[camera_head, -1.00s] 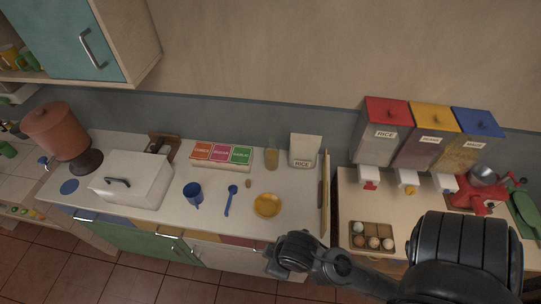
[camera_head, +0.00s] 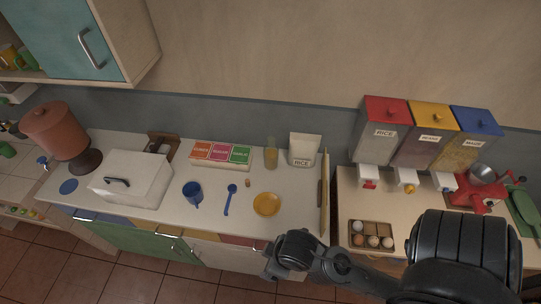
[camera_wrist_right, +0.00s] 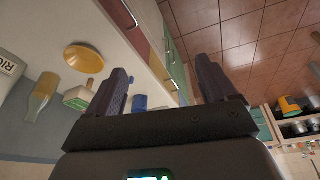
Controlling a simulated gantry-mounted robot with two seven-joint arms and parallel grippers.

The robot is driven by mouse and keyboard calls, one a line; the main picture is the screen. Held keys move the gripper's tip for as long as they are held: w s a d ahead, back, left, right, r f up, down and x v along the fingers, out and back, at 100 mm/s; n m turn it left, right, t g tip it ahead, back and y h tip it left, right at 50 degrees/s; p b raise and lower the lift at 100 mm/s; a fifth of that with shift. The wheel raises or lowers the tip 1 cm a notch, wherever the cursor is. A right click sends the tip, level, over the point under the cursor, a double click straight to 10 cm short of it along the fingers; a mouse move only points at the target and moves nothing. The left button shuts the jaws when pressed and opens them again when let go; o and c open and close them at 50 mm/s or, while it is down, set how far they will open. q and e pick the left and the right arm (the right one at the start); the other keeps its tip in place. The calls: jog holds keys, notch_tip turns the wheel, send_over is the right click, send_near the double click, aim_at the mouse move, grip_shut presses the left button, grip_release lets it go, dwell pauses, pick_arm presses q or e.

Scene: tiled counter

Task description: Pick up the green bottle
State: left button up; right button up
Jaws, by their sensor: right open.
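The green bottle (camera_head: 271,157) is yellowish-green, tapers to a narrow neck and stands upright near the back of the white counter, just left of the rice bag. It also shows in the right wrist view (camera_wrist_right: 42,96), at the left, apart from my fingers. My right gripper (camera_wrist_right: 163,78) is open, with nothing between its two dark fingers. In the head view my right arm comes in from the lower right and its hand is at the counter's front edge, well short of the bottle; its fingers are hard to make out there. My left gripper is not in view.
A yellow plate (camera_head: 267,205), blue spoon (camera_head: 230,200) and blue mug (camera_head: 192,193) lie in front of the bottle. The white rice bag (camera_head: 304,150) and a spice box (camera_head: 220,156) flank it. An egg tray (camera_head: 372,249) is on the right counter.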

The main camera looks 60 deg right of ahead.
jog(key=shift+o, duration=0.9)
